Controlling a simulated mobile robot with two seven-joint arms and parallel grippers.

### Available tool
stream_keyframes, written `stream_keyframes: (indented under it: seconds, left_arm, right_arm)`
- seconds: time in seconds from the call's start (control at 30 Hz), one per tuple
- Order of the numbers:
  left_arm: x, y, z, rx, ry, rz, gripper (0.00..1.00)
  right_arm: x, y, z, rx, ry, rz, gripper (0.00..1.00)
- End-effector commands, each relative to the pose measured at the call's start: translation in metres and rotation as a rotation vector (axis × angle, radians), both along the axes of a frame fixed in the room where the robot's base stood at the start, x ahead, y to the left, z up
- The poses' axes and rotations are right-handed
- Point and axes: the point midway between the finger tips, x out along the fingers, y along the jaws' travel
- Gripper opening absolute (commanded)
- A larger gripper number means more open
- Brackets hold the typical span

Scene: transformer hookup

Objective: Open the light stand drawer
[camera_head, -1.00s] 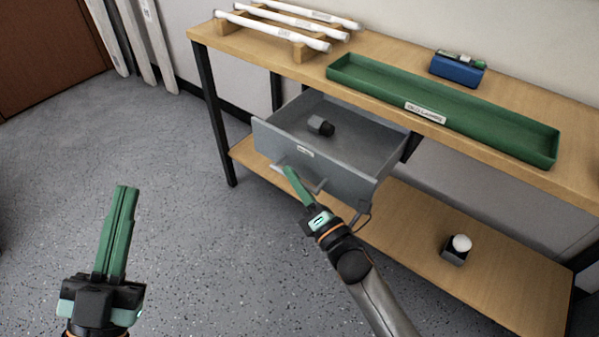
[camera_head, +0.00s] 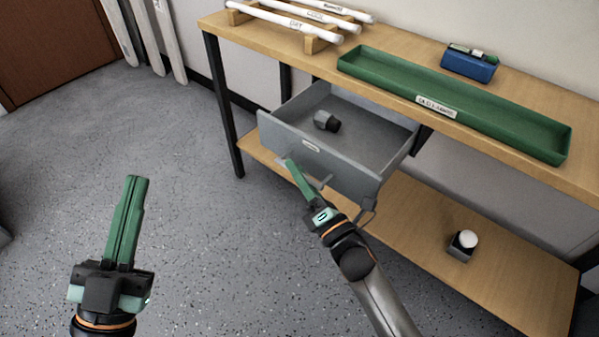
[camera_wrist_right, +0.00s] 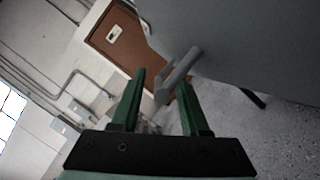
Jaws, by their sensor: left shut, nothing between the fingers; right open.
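The grey light stand drawer (camera_head: 345,168) hangs under the bench top and is pulled well out, its inside in view. A dark grey part (camera_head: 327,121) lies in it. My right gripper (camera_head: 291,164) is at the drawer's front, by the handle. In the right wrist view its two green fingers (camera_wrist_right: 162,84) are apart, and the grey bar handle (camera_wrist_right: 179,75) shows between and beyond their tips. I cannot tell whether they touch it. My left gripper (camera_head: 138,182) is shut and empty, raised over the floor at the left, away from the bench.
The wooden bench top (camera_head: 395,102) carries a long green tray (camera_head: 505,122), a blue box (camera_head: 470,65) and white tubes (camera_head: 290,24) on a wooden rack. A small block with a white dome (camera_head: 463,245) stands on the lower shelf (camera_head: 505,285).

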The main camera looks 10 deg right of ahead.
Motion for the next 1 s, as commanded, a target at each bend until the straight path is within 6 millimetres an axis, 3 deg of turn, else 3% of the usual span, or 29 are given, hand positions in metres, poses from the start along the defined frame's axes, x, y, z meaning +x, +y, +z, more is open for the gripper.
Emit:
stream_keyframes:
  seconds: [0.17, 0.33, 0.8, 1.0]
  left_arm:
    - [0.0, 0.0, 0.001, -0.001, -0.003, 0.0, 0.0]
    - [0.002, 0.001, 0.002, -0.002, 0.007, 0.003, 0.0]
    - [0.018, 0.005, -0.034, -0.005, 0.163, 0.033, 0.0]
    - [0.02, 0.005, -0.039, -0.006, 0.185, 0.036, 0.0]
  right_arm:
    - [-0.001, 0.0, 0.0, 0.0, -0.001, 0.001, 0.45]
    - [-0.013, -0.005, -0.003, 0.0, 0.002, 0.0, 0.45]
    - [-0.096, -0.033, -0.022, -0.001, 0.003, -0.001, 0.45]
    - [-0.113, -0.039, -0.026, 0.0, 0.001, -0.001, 0.45]
